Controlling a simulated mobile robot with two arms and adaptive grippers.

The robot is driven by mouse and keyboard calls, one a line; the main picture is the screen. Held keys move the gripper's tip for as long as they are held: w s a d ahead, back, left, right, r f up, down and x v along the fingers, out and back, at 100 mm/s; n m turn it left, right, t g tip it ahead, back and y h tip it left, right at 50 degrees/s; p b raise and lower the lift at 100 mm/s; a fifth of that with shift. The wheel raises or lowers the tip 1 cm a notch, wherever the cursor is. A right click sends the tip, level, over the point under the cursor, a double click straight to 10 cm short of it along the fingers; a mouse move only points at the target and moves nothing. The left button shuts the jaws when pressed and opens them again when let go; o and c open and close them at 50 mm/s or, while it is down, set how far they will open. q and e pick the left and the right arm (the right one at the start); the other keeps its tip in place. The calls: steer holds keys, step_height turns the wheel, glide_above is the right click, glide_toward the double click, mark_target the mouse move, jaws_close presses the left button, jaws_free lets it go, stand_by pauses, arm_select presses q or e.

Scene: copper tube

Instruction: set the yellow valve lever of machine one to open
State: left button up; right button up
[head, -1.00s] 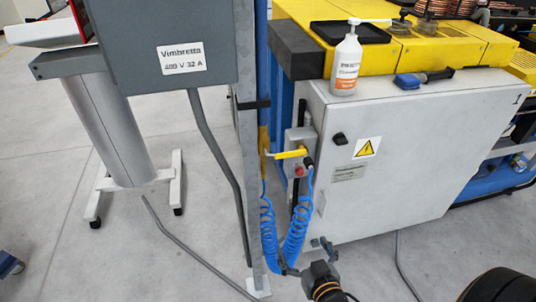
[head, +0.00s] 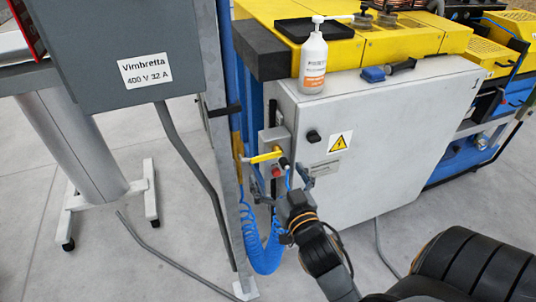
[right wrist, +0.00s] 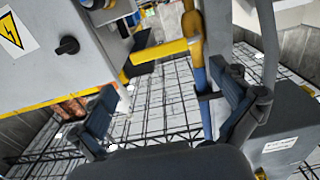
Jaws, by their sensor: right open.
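The yellow valve lever (head: 266,157) lies nearly level on the blue pipe at the left side of the machine one cabinet (head: 375,150). It also shows in the right wrist view (right wrist: 160,51), beyond the gap between my fingers. My right gripper (head: 298,178) is open and empty, just right of and below the lever and in front of the small control box (head: 276,142). In the right wrist view its fingers (right wrist: 165,98) stand wide apart, with the lever ahead of them and not between them. My left gripper is not in view.
Coiled blue hoses (head: 262,245) hang below the lever. A grey post (head: 226,170) and a grey electrical box (head: 135,55) stand to the left. The floor at left is mostly clear.

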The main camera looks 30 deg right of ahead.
mark_target(269, 158)
steer(key=p+x, duration=0.1)
steer(key=x, duration=0.4)
steer(key=shift+w+d, duration=0.1)
steer(key=shift+w, duration=0.15)
steer(key=shift+s+r, duration=0.15)
steer(key=c, duration=1.6)
